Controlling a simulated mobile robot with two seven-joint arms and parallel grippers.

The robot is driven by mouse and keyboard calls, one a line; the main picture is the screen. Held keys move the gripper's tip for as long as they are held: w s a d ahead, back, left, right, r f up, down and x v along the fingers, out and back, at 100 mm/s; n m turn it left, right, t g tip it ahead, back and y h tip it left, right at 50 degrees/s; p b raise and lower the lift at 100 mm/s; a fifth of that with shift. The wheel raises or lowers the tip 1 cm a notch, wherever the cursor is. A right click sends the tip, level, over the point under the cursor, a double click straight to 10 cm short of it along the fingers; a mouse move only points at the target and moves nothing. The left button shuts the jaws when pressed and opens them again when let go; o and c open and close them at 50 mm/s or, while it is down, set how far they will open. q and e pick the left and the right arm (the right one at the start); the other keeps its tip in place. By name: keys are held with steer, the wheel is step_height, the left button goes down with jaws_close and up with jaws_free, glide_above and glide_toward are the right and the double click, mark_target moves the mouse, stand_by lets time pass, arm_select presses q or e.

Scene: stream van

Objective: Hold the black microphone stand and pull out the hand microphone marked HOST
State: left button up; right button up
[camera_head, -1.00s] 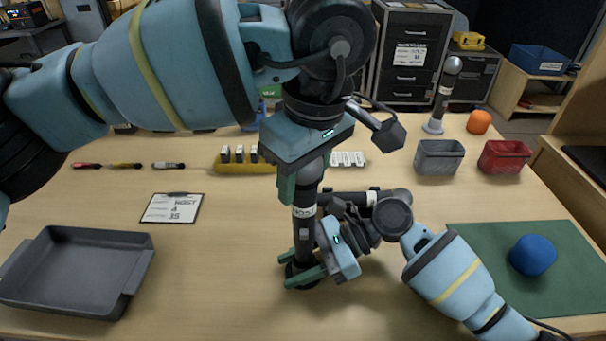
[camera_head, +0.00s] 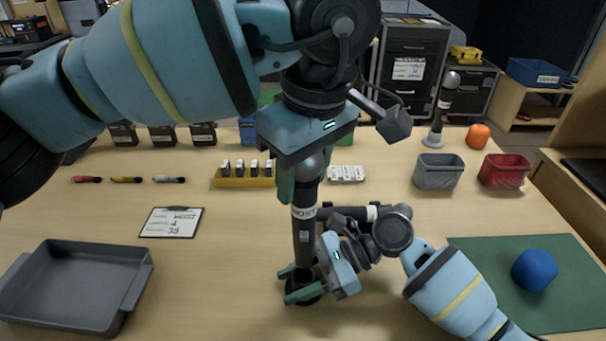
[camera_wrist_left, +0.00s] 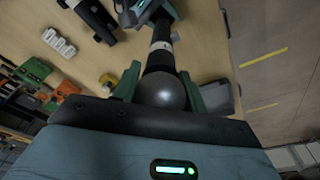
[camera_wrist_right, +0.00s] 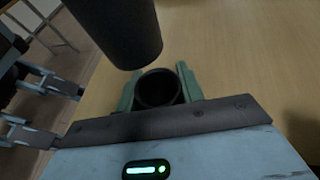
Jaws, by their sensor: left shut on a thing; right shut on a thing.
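The hand microphone marked HOST (camera_head: 304,240) is black with a white label band and a grey ball head, held upright. My left gripper (camera_head: 304,178) is shut around its ball head, which also shows in the left wrist view (camera_wrist_left: 162,92). The black microphone stand (camera_head: 306,292) is a short cup on the table directly below. My right gripper (camera_head: 301,283) is shut on it from the right. In the right wrist view the stand's round opening (camera_wrist_right: 158,88) shows empty between the fingers. The microphone's lower end (camera_wrist_right: 125,35) is above it, clear of the cup.
Another dark microphone (camera_head: 345,213) lies behind my right gripper. A third (camera_head: 440,105) stands at the back right. A grey tray (camera_head: 70,270) is front left, with a clipboard (camera_head: 172,222) behind it. Grey (camera_head: 438,172) and red (camera_head: 503,171) bins and a blue ball (camera_head: 534,270) are right.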

steer(key=o, duration=1)
steer(key=shift+s+f, duration=0.1)
steer(key=shift+f, duration=0.35)
steer(key=shift+o, duration=0.6)
arm_select(q)
steer(key=shift+w, duration=0.1)
arm_select(e)
steer(key=shift+r, duration=0.1)
steer(key=shift+r, duration=0.1)
steer(key=shift+d, duration=0.1)
